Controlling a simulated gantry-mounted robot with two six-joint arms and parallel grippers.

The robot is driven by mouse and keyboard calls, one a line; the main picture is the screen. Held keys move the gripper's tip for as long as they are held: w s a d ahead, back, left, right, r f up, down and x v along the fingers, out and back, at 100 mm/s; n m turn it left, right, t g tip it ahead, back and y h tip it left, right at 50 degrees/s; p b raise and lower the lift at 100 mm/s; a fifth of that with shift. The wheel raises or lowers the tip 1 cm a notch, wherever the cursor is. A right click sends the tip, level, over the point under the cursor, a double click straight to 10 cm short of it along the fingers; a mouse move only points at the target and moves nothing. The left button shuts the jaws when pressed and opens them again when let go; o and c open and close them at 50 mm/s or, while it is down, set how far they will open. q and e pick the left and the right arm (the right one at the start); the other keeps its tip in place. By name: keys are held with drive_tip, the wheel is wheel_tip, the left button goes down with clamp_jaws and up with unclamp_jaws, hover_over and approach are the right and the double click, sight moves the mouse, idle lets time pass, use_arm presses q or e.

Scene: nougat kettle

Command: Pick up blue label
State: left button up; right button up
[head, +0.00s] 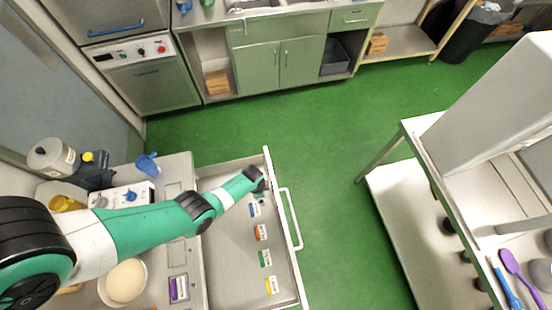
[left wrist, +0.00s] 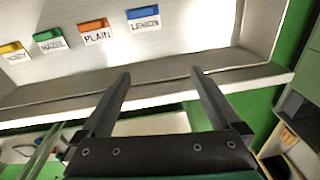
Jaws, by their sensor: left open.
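The blue label (head: 254,210) is a small white card with a blue top, lying in the open drawer (head: 222,277). My left gripper (head: 262,197) is over the drawer's far right part, close to the blue label in the head view. In the left wrist view my left gripper (left wrist: 160,74) has its two fingers apart with nothing between them. My right gripper is not in view.
In a row with the blue label lie an orange PLAIN label (head: 261,232), a green HAZEL label (head: 265,258) and a yellow label (head: 271,285). The drawer's front wall and handle (head: 291,220) are just right of them. A purple label (head: 179,289) lies on the counter.

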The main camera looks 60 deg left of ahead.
use_arm(q)
drive_tip(key=g+b, duration=0.1)
hover_over(253, 209)
wheel_tip(253, 209, down, 4)
drive_tip(key=shift+n, duration=0.4)
drive_tip(key=f+b, duration=0.7)
drive_tip(key=shift+d+f, duration=0.1)
drive_tip(key=shift+d, duration=0.15)
wheel_tip(253, 209, down, 5)
drive_tip(key=b, duration=0.4)
drive_tip(key=shift+s+b, duration=0.1)
drive_tip(key=shift+b, duration=0.25)
drive_tip(key=shift+r, duration=0.25)
drive_tip(key=c, duration=1.4)
drive_tip(key=shift+r, duration=0.1)
